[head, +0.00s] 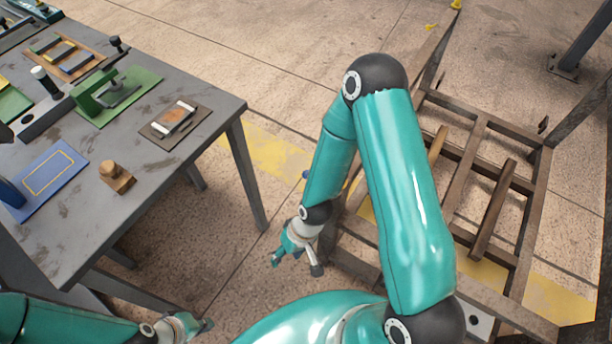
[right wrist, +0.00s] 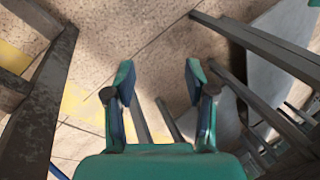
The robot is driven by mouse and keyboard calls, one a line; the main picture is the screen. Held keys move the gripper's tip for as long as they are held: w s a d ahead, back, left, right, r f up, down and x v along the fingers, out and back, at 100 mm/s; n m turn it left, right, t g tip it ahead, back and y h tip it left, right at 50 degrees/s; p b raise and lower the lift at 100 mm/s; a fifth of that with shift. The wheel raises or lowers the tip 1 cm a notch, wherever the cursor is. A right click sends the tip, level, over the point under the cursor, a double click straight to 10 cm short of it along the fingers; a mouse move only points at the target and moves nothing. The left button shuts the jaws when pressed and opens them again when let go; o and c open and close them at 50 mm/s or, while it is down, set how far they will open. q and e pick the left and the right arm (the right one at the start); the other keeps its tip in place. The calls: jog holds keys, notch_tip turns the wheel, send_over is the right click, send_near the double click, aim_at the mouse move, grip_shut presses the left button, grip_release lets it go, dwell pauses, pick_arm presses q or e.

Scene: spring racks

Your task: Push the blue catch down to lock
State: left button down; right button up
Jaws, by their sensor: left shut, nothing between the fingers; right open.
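I cannot make out the blue catch for sure in either view. A small dark blue spot (head: 306,175) shows beside my right forearm in the head view, too small to identify. My right gripper (head: 296,265) hangs low between the table and the brown metal rack (head: 478,130). In the right wrist view, my right gripper (right wrist: 159,78) is open and empty, with floor and dark bars beyond it. My left gripper (head: 203,325) is shut and empty at the bottom of the head view, below the table's front edge. My right arm hides part of the rack.
A grey table (head: 62,229) stands at the left, its legs near my right gripper. It bears a blue mat (head: 48,181), a wooden block (head: 117,177), a green fixture (head: 118,96) and several other items. A dark post (head: 585,35) stands at the far right. Floor behind the table is clear.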

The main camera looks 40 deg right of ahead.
jog(key=w+d+r+n+h, duration=0.1)
jog(key=w+d+r, duration=0.2)
jog(key=w, duration=0.3)
jog(key=w+d+r+n, duration=0.1)
jog(key=w+d+r, duration=0.2)
jog(key=w+d, duration=0.15)
jog(key=w+d+r+h, duration=0.4)
jog(key=w+d+r, duration=0.3)
jog(key=d+r, duration=0.35)
jog(key=shift+n+g, duration=0.3)
jog(key=shift+n, duration=0.1)
jog(key=f, duration=1.6)
jog(key=shift+s+d+f, duration=0.2)
jog(key=shift+d, duration=0.05)
grip_shut()
